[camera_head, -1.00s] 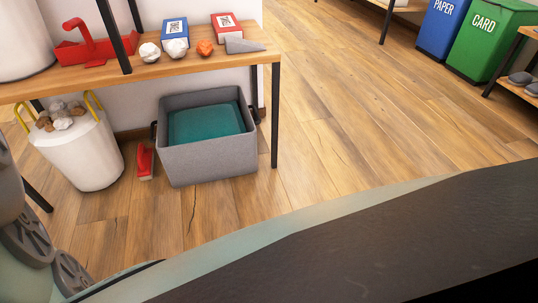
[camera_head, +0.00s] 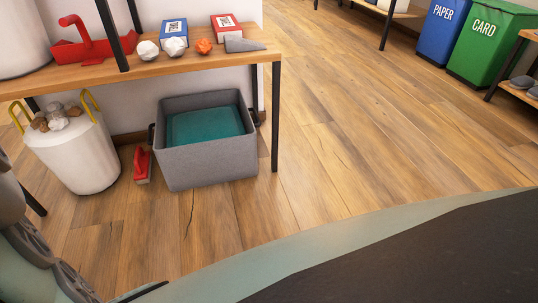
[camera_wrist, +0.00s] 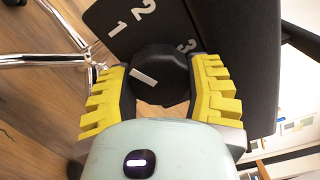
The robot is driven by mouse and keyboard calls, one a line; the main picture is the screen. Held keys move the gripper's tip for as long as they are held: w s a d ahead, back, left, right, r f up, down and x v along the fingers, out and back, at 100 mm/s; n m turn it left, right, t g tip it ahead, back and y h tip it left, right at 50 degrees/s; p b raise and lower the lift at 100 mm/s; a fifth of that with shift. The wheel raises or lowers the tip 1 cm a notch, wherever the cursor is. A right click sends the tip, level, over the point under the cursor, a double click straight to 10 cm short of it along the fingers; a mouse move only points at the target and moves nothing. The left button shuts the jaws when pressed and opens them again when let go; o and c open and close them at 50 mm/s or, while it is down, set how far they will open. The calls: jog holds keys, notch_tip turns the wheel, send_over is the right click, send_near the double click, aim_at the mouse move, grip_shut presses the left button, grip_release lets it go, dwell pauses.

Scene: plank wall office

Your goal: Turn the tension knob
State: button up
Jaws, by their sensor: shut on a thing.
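The tension knob (camera_wrist: 160,72) is a round black knob with a white pointer bar, in the wrist view. It sits on a dark panel (camera_wrist: 200,28) marked with white numbers 1, 2 and 3. The pointer bar lies on the knob's left part, below the 1. My gripper (camera_wrist: 160,88) has yellow ribbed fingers on both sides of the knob and is shut on it. The knob does not show in the head view.
Chrome chair legs (camera_wrist: 50,60) with castors stand at the left in the wrist view. In the head view, a wooden shelf (camera_head: 150,72) holds small items, with a grey crate (camera_head: 205,158) and white bucket (camera_head: 82,160) below. Wooden floor (camera_head: 340,140) is clear to the right.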

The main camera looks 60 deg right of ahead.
jog(key=shift+n+b, duration=0.6)
jog(key=shift+n, duration=1.6)
jog(key=o, duration=1.2)
jog(key=shift+o, duration=0.2)
jog(key=shift+w+a+r, duration=0.1)
jog(key=shift+r, duration=0.05)
